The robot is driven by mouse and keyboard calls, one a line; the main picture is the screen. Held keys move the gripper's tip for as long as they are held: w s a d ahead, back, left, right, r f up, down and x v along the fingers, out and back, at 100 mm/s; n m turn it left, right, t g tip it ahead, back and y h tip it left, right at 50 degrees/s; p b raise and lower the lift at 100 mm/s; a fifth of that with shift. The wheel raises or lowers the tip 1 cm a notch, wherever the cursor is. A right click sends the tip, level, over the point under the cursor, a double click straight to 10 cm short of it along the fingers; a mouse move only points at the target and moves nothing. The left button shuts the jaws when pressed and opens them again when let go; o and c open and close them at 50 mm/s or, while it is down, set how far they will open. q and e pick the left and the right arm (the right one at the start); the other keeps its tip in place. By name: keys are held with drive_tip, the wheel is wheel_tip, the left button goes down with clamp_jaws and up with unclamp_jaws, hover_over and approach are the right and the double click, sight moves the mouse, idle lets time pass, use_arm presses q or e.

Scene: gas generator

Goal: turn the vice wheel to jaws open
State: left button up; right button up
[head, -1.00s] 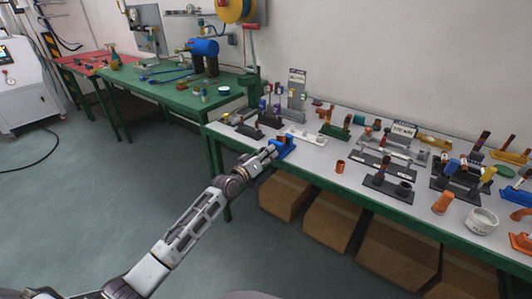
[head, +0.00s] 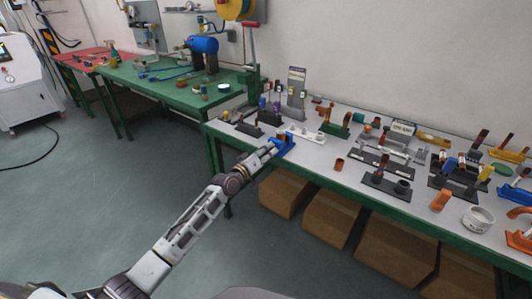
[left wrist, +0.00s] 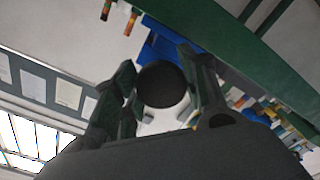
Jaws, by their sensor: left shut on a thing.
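The blue vice (head: 287,146) stands at the front edge of the grey-topped bench, near its left end. In the left wrist view the vice body (left wrist: 158,48) shows behind a dark round wheel (left wrist: 161,84). My left gripper (head: 272,149) reaches the front of the vice from the left. In the left wrist view its two fingers (left wrist: 162,92) are on either side of the wheel, shut on it. The gap between the vice jaws is too small and partly hidden to judge. My right gripper is in neither view.
The grey bench (head: 315,163) carries several tool stands and fixtures right of the vice. A white fixture (head: 306,135) is close behind it. Cardboard boxes (head: 285,191) sit under the bench. A green bench (head: 160,90) stands further left. The floor in front is clear.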

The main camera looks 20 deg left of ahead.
use_arm(q)
drive_tip(key=o, duration=1)
drive_tip(key=shift+o, duration=0.2)
drive_tip(key=shift+v, duration=1.05)
drive_tip(key=v, duration=0.9)
drive_tip(key=shift+s, duration=0.4)
drive_tip(key=shift+a, duration=0.2)
